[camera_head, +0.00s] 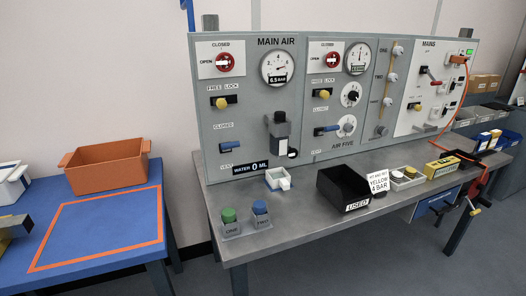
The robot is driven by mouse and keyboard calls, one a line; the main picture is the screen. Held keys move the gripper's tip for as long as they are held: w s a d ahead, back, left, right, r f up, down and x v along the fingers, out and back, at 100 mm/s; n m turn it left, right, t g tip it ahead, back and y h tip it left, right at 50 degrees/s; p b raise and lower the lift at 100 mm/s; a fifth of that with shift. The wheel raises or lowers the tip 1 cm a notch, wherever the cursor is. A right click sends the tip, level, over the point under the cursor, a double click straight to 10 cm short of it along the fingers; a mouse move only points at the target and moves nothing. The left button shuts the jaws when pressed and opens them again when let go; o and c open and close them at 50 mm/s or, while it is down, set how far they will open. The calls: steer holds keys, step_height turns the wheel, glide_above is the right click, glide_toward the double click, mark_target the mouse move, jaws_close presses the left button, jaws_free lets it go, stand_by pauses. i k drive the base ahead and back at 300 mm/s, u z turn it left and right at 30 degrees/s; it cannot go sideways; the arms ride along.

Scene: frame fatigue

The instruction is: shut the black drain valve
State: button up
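The air panel (330,60) stands on the grey bench. On its front, below the MAIN AIR gauge, hangs a grey and black filter unit (280,128). At its lower right is a small black part (292,153) with a white patch, which looks like the black drain valve; it is too small to tell whether it is open or shut. A "WATER 0 ML" sign (251,167) is to its lower left. A small white cup (278,180) stands on the bench below the filter unit.
Green and blue pieces (229,215) stand at the bench's front left. A black USED bin (342,190) is right of the cup. An orange bin (108,165) stands on the blue table at left.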

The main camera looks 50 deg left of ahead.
mark_target(293, 153)
steer(key=u, duration=0.65)
steer(key=i, duration=0.6)
steer(key=u, duration=0.65)
steer(key=i, duration=0.5)
steer(key=z, duration=0.05)
